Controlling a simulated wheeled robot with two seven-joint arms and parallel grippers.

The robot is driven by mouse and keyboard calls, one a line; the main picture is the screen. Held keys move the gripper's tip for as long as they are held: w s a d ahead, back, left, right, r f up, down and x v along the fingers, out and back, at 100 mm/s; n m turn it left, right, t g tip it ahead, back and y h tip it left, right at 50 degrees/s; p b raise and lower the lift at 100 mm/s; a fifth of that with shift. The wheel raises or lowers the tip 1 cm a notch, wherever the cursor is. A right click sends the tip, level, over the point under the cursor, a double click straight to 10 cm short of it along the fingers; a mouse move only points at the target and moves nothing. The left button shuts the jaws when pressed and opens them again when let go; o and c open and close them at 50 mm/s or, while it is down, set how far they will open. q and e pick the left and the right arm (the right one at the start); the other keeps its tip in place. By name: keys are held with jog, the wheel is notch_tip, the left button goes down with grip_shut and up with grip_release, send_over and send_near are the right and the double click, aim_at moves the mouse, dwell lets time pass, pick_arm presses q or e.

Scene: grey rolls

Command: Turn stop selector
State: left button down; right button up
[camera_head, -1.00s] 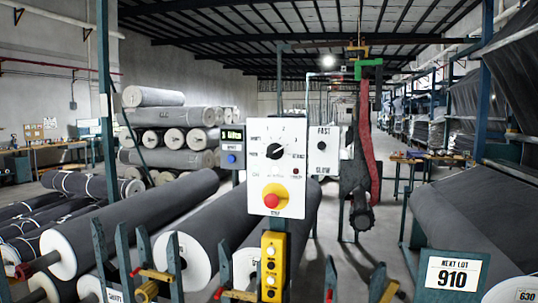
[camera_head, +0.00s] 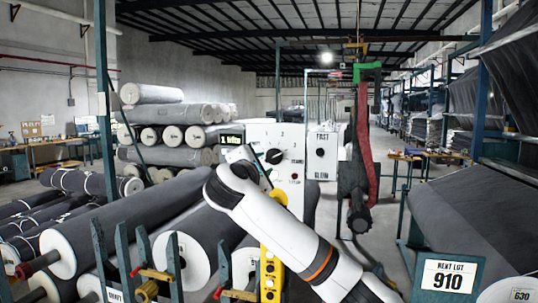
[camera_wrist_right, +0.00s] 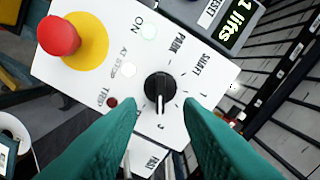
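The stop selector is a black round knob with a white pointer line (camera_wrist_right: 160,88) on a white panel (camera_wrist_right: 130,70). In the head view the knob (camera_head: 274,156) shows above my right arm, which covers the panel's lower part. In the right wrist view my right gripper (camera_wrist_right: 160,112) has its two teal fingers spread, one on each side below the knob, with nothing between them. They appear apart from the knob. The pointer line points down in that view. My left gripper is not in view.
A green-lit display (camera_head: 232,136) is left of the panel. A second white box (camera_head: 322,152) stands right. Grey rolls (camera_head: 130,225) lie left.

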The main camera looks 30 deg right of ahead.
aim_at(271, 159)
jog(key=p+x, duration=0.1)
jog(key=x, duration=0.3)
jog(key=shift+w+d+r+p, duration=0.15)
jog(key=shift+w+d+p, duration=0.1)
jog(key=shift+d+p, duration=0.1)
jog(key=shift+w+d+f, duration=0.2)
jog(key=shift+w+d, duration=0.35)
jog(key=shift+c, duration=0.2)
grip_shut()
